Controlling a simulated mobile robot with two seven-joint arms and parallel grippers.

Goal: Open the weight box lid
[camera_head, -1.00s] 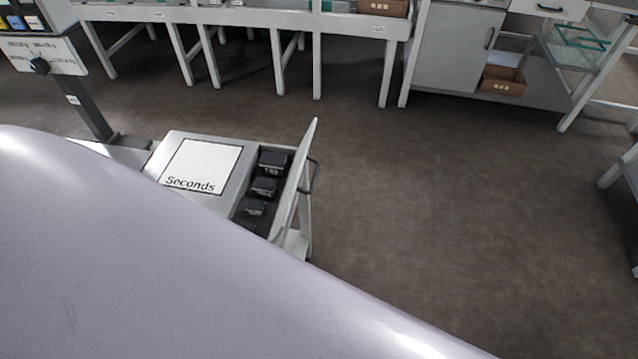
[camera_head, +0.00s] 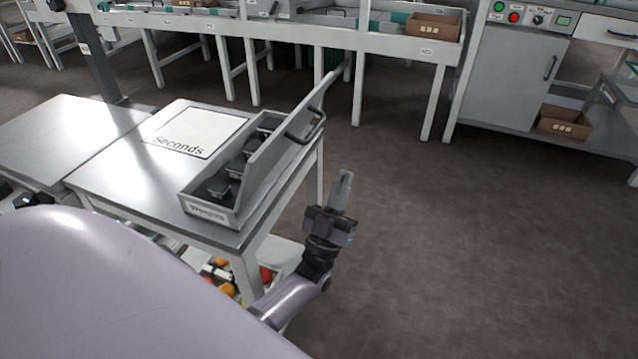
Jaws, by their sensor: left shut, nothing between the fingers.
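The weight box (camera_head: 207,211) is a grey box with a label on its near end, at the right edge of a grey table. Its lid (camera_head: 279,139) stands raised on the right side, leaning outward to the right. A dark handle (camera_head: 306,126) is on the lid's outer face. Several dark weights (camera_head: 222,184) show inside, partly hidden by the box wall and lid. My left gripper (camera_head: 344,182) is shut and empty, right of the table and apart from the lid, pointing up in the picture.
The table (camera_head: 125,182) also bears a white card (camera_head: 195,131) marked "Seconds". Below it is a white crate (camera_head: 285,254) with red and yellow items. A long bench (camera_head: 340,37) and a cabinet (camera_head: 511,77) stand behind. The floor at right is clear.

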